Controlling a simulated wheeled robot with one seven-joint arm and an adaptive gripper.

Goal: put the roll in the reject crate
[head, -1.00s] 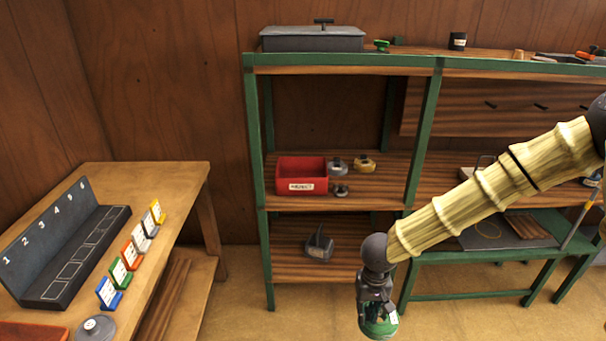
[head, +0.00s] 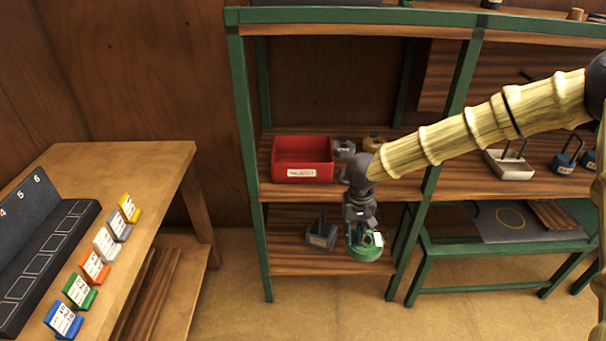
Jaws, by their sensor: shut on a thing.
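The reject crate is a red open box (head: 302,153) with a white label on its front. It stands at the left of the middle shelf of the green-framed rack. My gripper (head: 362,228) points down and is shut on a green roll (head: 366,250) with a white tag. The roll hangs below and to the right of the crate, in front of the lower shelf in the picture. The fingertips are small and partly hidden against the roll. The inside floor of the crate is hard to see.
Grey and brass round pieces (head: 344,148) stand right of the crate. A dark grey block (head: 320,234) sits on the lower shelf. A rack post (head: 453,110) rises behind my arm. A wooden table (head: 150,160) with coloured tags is at left.

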